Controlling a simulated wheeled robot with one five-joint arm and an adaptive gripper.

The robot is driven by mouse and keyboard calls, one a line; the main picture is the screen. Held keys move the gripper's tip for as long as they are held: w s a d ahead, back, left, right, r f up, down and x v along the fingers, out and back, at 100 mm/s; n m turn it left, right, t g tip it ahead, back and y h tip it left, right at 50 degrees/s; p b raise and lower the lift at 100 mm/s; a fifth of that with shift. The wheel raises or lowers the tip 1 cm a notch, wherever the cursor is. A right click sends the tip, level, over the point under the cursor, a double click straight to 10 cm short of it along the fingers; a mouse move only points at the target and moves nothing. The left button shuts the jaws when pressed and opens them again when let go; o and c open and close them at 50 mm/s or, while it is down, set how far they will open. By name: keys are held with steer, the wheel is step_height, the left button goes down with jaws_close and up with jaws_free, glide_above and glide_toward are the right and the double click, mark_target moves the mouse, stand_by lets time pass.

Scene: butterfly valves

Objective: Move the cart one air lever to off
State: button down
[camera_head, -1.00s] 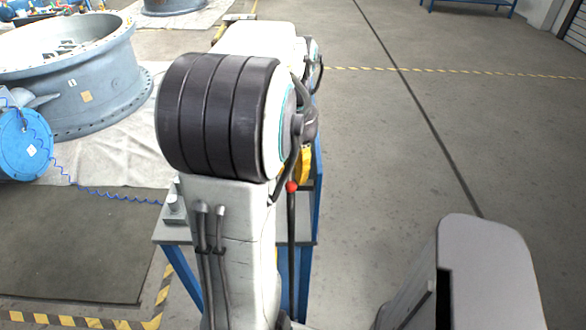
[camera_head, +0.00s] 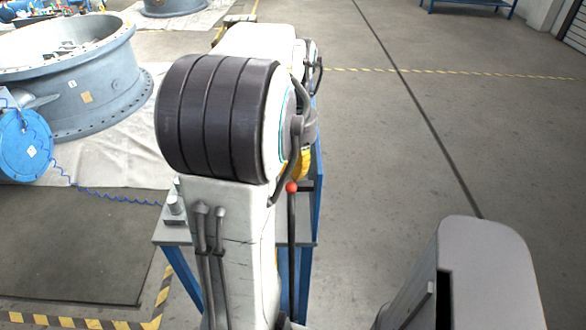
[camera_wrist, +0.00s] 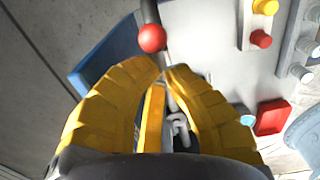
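A red ball knob (camera_head: 291,187) sits on a dark rod beside the cart (camera_head: 308,236), right of my arm. In the wrist view the red ball (camera_wrist: 152,38) lies just beyond my yellow fingertips, with a grey rod running past it to the top edge. My gripper (camera_wrist: 163,68) has its fingertips drawn almost together, with nothing clearly held between them. A grey rod with a small joint (camera_wrist: 178,122) shows behind the fingers; I cannot tell whether they touch it. In the head view my arm hides most of the gripper; only a yellow part (camera_head: 305,164) shows.
The wrist view shows a light panel with a red button (camera_wrist: 261,39), a yellow button (camera_wrist: 265,6) and a red block (camera_wrist: 272,117). A big grey valve ring (camera_head: 75,85) stands at the left in the head view.

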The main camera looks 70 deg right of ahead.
steer(key=shift+w+a+f+m, duration=0.1)
steer(key=shift+a+f+m, duration=0.1)
steer(key=shift+f+m, duration=0.1)
stand_by(0.5)
steer(key=w+d+m+p, duration=0.3)
steer(key=w+m, duration=0.5)
steer(key=m, duration=0.9)
steer(key=shift+d+p, duration=0.3)
steer(key=shift+p, duration=0.4)
steer(key=shift+m, duration=0.3)
steer(key=c, duration=1.4)
jaws_free()
steer(key=shift+d+r, duration=0.1)
steer(key=shift+d, duration=0.1)
steer(key=shift+c, duration=0.2)
